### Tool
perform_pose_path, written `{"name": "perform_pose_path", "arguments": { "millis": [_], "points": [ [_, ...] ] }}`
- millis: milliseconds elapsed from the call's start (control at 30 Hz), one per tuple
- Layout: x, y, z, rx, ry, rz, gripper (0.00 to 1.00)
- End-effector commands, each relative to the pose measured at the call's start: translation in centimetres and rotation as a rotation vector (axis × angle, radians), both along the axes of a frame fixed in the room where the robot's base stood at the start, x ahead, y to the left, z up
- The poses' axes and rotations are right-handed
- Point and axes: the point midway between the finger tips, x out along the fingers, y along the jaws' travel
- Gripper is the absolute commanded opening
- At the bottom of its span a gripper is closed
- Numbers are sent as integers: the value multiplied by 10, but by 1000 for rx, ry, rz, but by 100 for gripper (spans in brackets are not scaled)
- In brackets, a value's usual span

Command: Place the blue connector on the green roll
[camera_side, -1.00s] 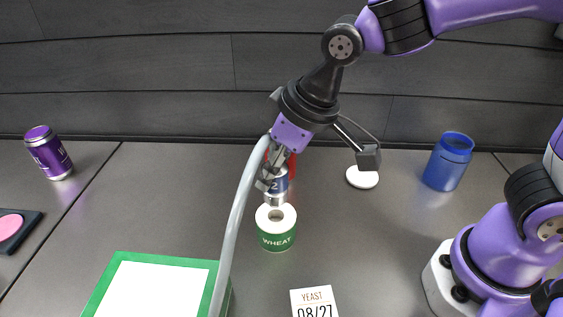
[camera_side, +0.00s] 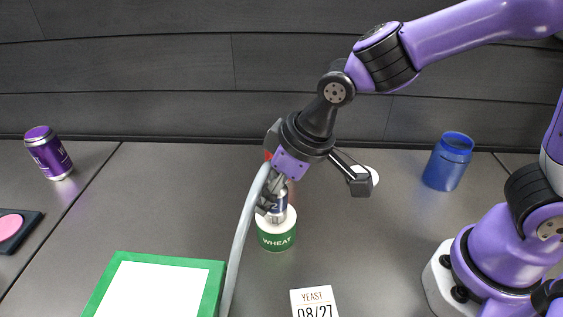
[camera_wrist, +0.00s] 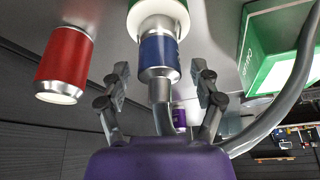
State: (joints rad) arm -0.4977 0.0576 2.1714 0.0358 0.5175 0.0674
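The blue connector (camera_side: 279,206), a silver cylinder with a blue band, stands upright at the top of the green roll (camera_side: 276,242), which reads WHEAT. In the wrist view, the connector (camera_wrist: 159,52) has its far end over the middle of the roll's white ring (camera_wrist: 186,16). My gripper (camera_side: 271,201) is around the connector from above. In the wrist view, my gripper's fingers (camera_wrist: 158,74) stand on either side of it with a visible gap at each side. The exact contact between connector and roll is partly hidden.
A grey hose (camera_side: 243,230) hangs from my gripper past a green-edged white box (camera_side: 212,292). A red can (camera_wrist: 66,62) stands close behind. A yeast card (camera_side: 313,301) is in front. A white disc (camera_side: 374,176) and blue container (camera_side: 447,163) are right; a purple can (camera_side: 48,153) is left.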

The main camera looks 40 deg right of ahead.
Motion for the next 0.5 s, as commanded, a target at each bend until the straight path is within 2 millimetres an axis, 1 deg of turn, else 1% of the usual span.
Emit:
{"name": "perform_pose_path", "arguments": {
  "millis": [167, 267, 367, 500],
  "points": [
    [0, 0, 3, 1, -3, 0, 74],
    [-3, -1, 14, 2, -6, 0, 74],
    [-10, -4, 32, 4, -8, 0, 74],
    [-22, -9, 64, 5, -9, 0, 74]
  ]
}}
